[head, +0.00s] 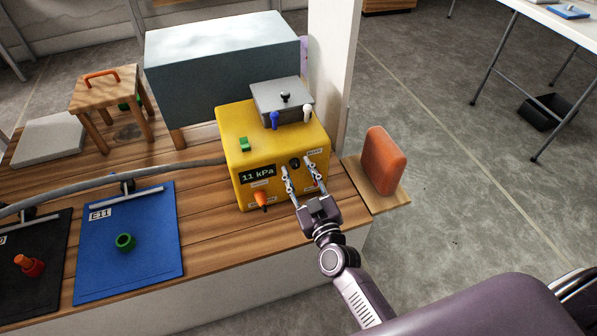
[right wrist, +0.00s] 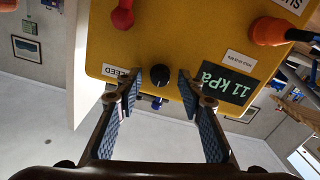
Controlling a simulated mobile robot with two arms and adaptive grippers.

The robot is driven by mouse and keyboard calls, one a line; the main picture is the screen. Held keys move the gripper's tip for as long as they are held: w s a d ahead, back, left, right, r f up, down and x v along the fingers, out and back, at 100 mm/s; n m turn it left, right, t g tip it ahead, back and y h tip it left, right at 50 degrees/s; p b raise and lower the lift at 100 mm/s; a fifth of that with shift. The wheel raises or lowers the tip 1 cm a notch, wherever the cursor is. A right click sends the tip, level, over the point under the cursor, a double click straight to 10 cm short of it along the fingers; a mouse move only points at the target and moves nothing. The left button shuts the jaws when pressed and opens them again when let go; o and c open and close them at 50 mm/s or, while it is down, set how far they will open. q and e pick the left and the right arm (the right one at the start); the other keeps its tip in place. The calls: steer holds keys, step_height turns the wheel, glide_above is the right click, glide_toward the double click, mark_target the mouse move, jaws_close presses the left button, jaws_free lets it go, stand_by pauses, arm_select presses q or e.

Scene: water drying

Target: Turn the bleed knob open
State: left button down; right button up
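The yellow box (head: 240,130) stands on the wooden bench, with a dark display (head: 258,173) reading 11 kPa. The bleed knob (head: 295,163) is small, round and black on its front face, near a label that reads BLEED in the right wrist view. My right gripper (head: 298,170) is open in front of that face, one finger to each side of the knob. In the right wrist view the knob (right wrist: 159,75) sits between the fingertips (right wrist: 158,85), with a visible gap on both sides. My left gripper is not in view.
An orange-tipped fitting (head: 261,198) sticks out low on the box, left of my gripper. A grey block with small levers (head: 283,97) sits on top. An orange pad (head: 384,161) stands on a board at the right. A blue mat (head: 150,265) lies left.

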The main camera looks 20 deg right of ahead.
steer(key=shift+c, duration=0.4)
jaws_close()
